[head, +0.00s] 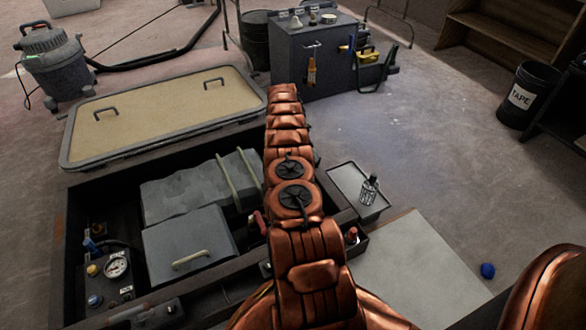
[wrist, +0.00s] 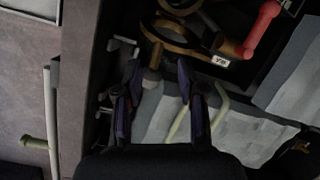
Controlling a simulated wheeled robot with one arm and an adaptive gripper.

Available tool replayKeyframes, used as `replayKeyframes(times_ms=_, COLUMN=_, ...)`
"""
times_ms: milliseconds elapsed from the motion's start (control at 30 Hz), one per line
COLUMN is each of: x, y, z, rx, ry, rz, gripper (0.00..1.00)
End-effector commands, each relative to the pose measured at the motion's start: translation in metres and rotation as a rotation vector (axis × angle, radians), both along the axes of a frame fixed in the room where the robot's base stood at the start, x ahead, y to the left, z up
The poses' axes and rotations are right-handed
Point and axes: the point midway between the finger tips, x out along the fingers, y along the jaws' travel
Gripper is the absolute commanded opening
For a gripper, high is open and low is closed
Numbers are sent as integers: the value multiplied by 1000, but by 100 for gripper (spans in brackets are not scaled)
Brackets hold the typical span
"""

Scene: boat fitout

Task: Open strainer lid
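In the wrist view a bronze-coloured fitting (wrist: 180,42) with rounded, ring-like parts sits at the top of the frame. It looks like part of the strainer; I cannot clearly make out its lid. A short bronze stub (wrist: 155,57) points from it toward my gripper. My gripper (wrist: 158,80) is open, its two dark purple fingers apart, with the stub's end near the gap between the tips. I cannot tell whether they touch. In the head view my arm covers the gripper and the strainer.
A red handle (wrist: 263,29) and a small white label (wrist: 221,59) are beside the fitting.

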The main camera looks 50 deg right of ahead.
Motion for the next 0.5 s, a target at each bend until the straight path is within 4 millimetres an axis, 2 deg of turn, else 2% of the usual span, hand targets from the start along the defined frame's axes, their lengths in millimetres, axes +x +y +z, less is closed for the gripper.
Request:
replayKeyframes(times_ms=100, x=0, y=-1, z=19, rx=-2, ry=-2, rz=-1, gripper=39)
replayKeyframes(times_ms=300, x=0, y=-2, z=43, rx=-2, ry=-2, rz=-2, gripper=39)
replayKeyframes(times_ms=500, x=-1, y=-2, z=50, rx=-2, ry=-1, rz=-3, gripper=39)
